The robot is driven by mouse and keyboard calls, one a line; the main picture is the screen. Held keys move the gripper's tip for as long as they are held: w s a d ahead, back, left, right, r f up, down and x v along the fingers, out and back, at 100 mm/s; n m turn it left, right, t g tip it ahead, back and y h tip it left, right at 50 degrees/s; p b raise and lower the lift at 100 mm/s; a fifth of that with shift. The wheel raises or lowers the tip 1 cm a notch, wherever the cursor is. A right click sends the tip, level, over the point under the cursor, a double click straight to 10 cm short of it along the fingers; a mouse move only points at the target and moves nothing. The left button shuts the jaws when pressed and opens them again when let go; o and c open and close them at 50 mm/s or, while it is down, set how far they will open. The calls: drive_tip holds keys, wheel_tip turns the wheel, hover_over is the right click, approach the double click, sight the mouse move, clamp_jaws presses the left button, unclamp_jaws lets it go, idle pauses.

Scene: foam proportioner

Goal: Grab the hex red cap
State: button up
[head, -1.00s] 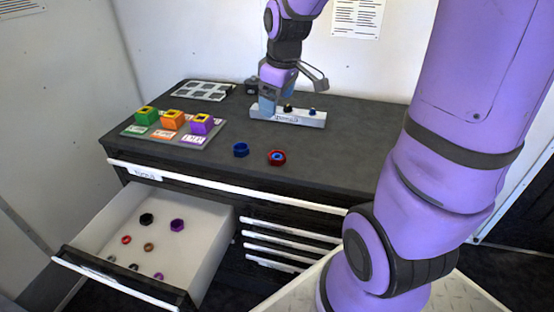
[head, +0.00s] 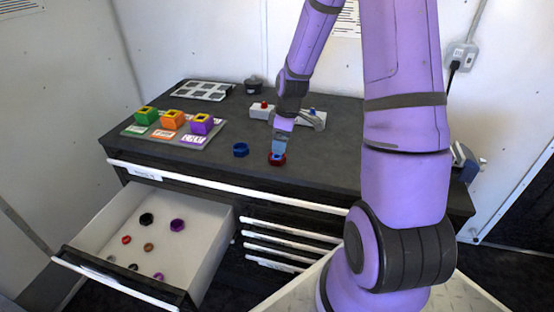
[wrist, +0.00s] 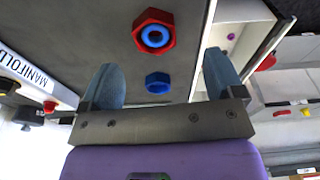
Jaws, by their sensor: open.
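The hex red cap (head: 277,161) lies on the dark cabinet top near its front edge. In the wrist view the cap (wrist: 138,25) shows a red hexagonal rim around a blue ring with a dark centre. My gripper (head: 281,148) points down just above the cap and partly covers it in the head view. In the wrist view my gripper (wrist: 160,60) has its two blue-grey fingers wide apart with nothing between them. The cap appears beyond the fingertips, roughly midway between them. I cannot tell the exact height gap.
A blue hex cap (head: 240,150) lies just left of the red one. The white manifold block (head: 259,113) stands behind. A tray with green, orange and purple blocks (head: 201,124) is to the left. The open drawer (head: 205,215) holds several small rings and caps.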

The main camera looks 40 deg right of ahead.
sight(277, 156)
drive_tip(key=shift+w+a+f, duration=0.1)
drive_tip(key=shift+w+f, duration=0.15)
drive_tip(key=shift+f, duration=0.85)
drive_tip(key=shift+w+a+f, duration=0.1)
drive_tip(key=shift+w+f, duration=0.2)
drive_tip(key=shift+f, duration=0.8)
drive_tip(key=shift+w+f, duration=0.25)
drive_tip(key=shift+f, duration=0.85)
drive_tip(key=shift+c, duration=0.5)
drive_tip(key=c, duration=1)
